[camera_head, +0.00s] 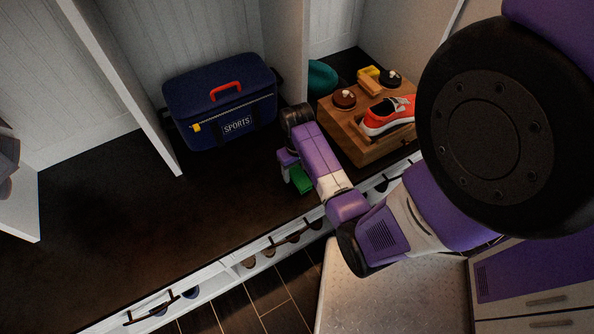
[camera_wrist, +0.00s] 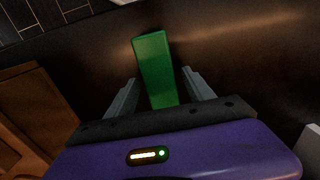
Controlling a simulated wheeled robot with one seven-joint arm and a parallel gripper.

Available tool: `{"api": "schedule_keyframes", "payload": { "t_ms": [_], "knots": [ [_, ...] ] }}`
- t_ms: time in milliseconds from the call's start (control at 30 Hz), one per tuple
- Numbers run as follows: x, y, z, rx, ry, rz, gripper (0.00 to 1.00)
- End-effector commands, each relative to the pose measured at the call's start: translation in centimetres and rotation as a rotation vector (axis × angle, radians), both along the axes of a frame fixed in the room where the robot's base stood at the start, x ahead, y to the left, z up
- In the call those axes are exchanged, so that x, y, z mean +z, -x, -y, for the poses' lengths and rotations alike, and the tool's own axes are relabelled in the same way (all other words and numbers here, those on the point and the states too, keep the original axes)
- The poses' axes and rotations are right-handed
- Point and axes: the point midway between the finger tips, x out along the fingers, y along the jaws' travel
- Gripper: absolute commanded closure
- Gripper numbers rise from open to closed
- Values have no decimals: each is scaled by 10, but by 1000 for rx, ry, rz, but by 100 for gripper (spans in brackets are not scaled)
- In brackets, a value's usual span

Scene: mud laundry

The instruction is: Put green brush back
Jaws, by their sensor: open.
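The green brush (camera_head: 302,180) shows on the dark bench top, partly hidden by my arm. In the wrist view it is a plain green block (camera_wrist: 154,65) extending between and beyond the two fingers. My gripper (camera_wrist: 159,80) is open, with one finger on each side of the brush and gaps visible. In the head view my gripper (camera_head: 286,168) is low over the bench at the brush.
A navy sports bag (camera_head: 220,103) stands on the bench at the back left. A teal rounded object (camera_head: 322,77) sits behind the box. A white divider (camera_head: 285,50) rises between bag and box. The bench (camera_head: 120,235) is clear at left.

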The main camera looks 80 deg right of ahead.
Motion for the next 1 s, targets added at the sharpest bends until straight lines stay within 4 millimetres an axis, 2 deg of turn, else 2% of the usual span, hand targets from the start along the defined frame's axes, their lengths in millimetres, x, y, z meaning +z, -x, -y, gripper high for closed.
{"api": "schedule_keyframes", "payload": {
  "t_ms": [167, 500, 633, 733, 833, 933, 1000],
  "knots": [
    [25, -1, 1, 1, 2, 2, 39],
    [93, -1, 1, 1, 4, 2, 39],
    [110, -1, 1, 0, 2, 1, 39],
    [117, -1, 1, 1, 2, 2, 39],
    [116, -2, -5, 12, 11, 7, 39],
    [102, -8, -22, 51, 51, 31, 39],
    [90, -14, -41, 96, 101, 67, 39]
  ]
}}
